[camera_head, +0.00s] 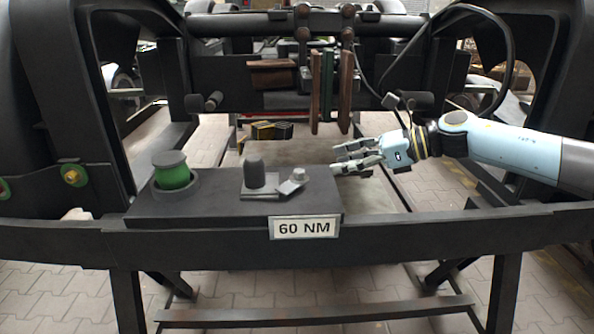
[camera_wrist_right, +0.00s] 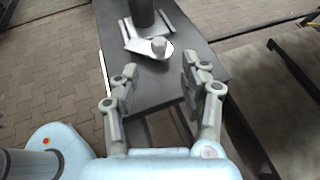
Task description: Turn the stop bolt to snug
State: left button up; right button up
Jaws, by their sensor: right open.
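The stop bolt (camera_head: 298,174) is a small grey hex head on a tilted metal plate, on the dark box behind the 60 NM sign (camera_head: 305,228). It also shows in the right wrist view (camera_wrist_right: 158,46), just beyond my fingertips. My right gripper (camera_head: 338,159) is open and empty, to the right of the bolt and apart from it in the head view. In the right wrist view its two fingers (camera_wrist_right: 158,70) are spread, with the bolt ahead between them. My left gripper is not in view.
A dark upright cylinder (camera_head: 254,172) stands on a plate just left of the bolt. A green spring with a dark cap (camera_head: 172,175) sits farther left. Brown pads (camera_head: 330,90) hang behind. The dark frame beam (camera_head: 420,235) runs along the front.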

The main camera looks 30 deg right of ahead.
aim_at(299, 169)
jog(key=x, duration=1)
jog(key=shift+w+a, duration=0.2)
jog(key=shift+f, duration=0.25)
grip_shut()
